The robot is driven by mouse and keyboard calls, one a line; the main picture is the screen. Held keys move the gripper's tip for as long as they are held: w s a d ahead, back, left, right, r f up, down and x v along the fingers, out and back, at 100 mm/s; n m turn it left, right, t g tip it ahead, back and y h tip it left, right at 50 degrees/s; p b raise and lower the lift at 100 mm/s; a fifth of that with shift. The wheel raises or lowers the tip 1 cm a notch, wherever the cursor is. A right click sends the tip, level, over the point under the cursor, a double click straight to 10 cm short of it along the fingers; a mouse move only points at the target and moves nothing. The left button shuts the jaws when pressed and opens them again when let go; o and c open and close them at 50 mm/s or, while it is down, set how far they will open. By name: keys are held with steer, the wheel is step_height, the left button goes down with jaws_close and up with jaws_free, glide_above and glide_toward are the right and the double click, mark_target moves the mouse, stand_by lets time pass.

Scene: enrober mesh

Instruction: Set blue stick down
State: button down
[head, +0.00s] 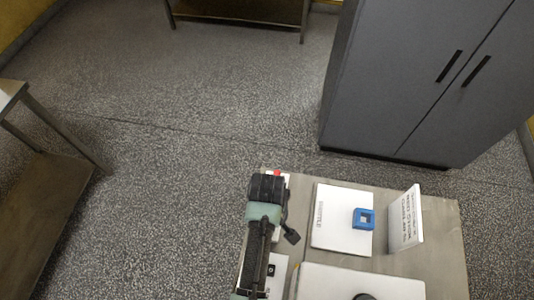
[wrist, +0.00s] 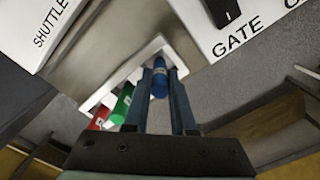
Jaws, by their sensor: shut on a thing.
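My gripper (wrist: 165,72) is shut on the blue stick (wrist: 160,86), which shows between the two fingers in the wrist view. The stick is over or in the upper end of a white holder (wrist: 90,103); I cannot tell whether it touches the holder. A green stick (wrist: 121,104) and a red stick (wrist: 101,118) are in the holder, in line with the blue one. In the head view my wrist hides most of the holder and the blue stick; a red tip (head: 277,172) shows just beyond it.
A white SHUTTLE panel (head: 330,228) with a blue square piece (head: 364,218) lies right of my arm. A lettered sign (head: 405,222) stands beyond it. The GATE panel (wrist: 205,38) with a black knob (wrist: 224,10) is close by. A grey cabinet (head: 415,80) stands behind the table.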

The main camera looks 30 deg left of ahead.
steer(key=c, duration=0.7)
jaws_free()
steer(key=shift+f, duration=0.1)
steer(key=shift+c, duration=0.2)
step_height(320, 180, up, 11)
steer(key=shift+r+p, duration=0.35)
steer(key=shift+r, duration=0.35)
